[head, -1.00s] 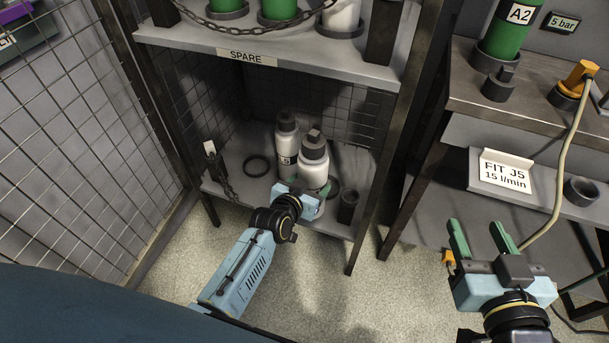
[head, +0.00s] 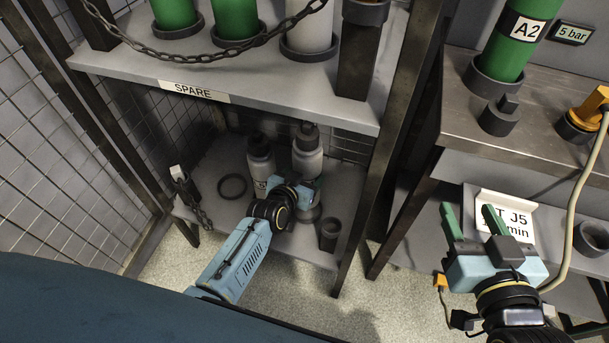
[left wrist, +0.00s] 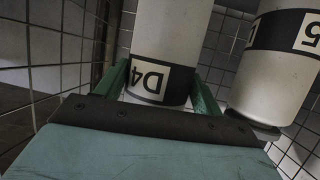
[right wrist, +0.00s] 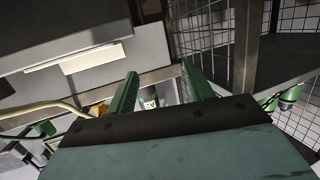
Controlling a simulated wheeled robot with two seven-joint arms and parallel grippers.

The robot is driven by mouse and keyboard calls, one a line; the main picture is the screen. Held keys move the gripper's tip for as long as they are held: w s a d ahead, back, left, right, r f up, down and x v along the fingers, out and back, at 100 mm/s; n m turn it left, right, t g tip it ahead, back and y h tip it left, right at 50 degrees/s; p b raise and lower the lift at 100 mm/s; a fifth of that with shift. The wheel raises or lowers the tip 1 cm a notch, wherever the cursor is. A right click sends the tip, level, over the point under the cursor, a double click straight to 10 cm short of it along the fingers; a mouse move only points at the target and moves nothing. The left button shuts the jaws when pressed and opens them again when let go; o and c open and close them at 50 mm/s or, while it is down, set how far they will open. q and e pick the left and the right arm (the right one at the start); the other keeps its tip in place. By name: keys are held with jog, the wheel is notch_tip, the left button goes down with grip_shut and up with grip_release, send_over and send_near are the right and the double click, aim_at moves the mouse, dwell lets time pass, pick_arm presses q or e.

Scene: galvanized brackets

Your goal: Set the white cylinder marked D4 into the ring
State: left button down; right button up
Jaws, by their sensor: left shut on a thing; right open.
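The white cylinder marked D4 (head: 307,157) is upright between the green fingers of my left gripper (head: 300,187), which is shut on it. Its D4 label (left wrist: 161,79) appears upside down in the left wrist view. It is held raised over the lower shelf; its base is hidden behind the gripper in the head view. One dark ring (head: 232,187) lies flat and empty on the shelf at left. Another ring (head: 314,212) lies below my left gripper, partly hidden by it. My right gripper (head: 471,217) is open and empty before the right bench.
A second white cylinder (head: 260,163) stands close left of D4; it is at right in the left wrist view (left wrist: 275,75). A dark cup (head: 330,235) stands at the shelf's front right. The SPARE shelf (head: 270,92) is overhead, and a chain (head: 195,205) hangs at left.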

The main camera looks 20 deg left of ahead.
pick_arm(q)
jog(key=shift+w+r, duration=0.25)
jog(key=shift+w, duration=0.25)
jog(key=shift+s+f, duration=0.1)
jog(key=shift+s, duration=0.05)
jog(key=shift+f+b, duration=0.35)
jog(key=shift+b, duration=0.2)
jog(key=shift+f+b, duration=0.3)
jog(key=shift+b, duration=0.05)
jog(key=shift+f+b, duration=0.95)
jog(key=shift+b, duration=0.05)
jog(key=shift+f+b, duration=0.5)
jog(key=shift+b, duration=0.05)
jog(key=shift+r, duration=0.15)
pick_arm(e)
notch_tip(320, 180, up, 12)
jog(key=s+a+t+y, duration=0.1)
jog(key=s+t+y, duration=0.1)
jog(key=t, duration=0.7)
jog(key=shift+s+t+y, duration=0.25)
jog(key=shift+t+y, duration=0.15)
jog(key=shift+y, duration=0.3)
jog(key=shift+r, duration=0.1)
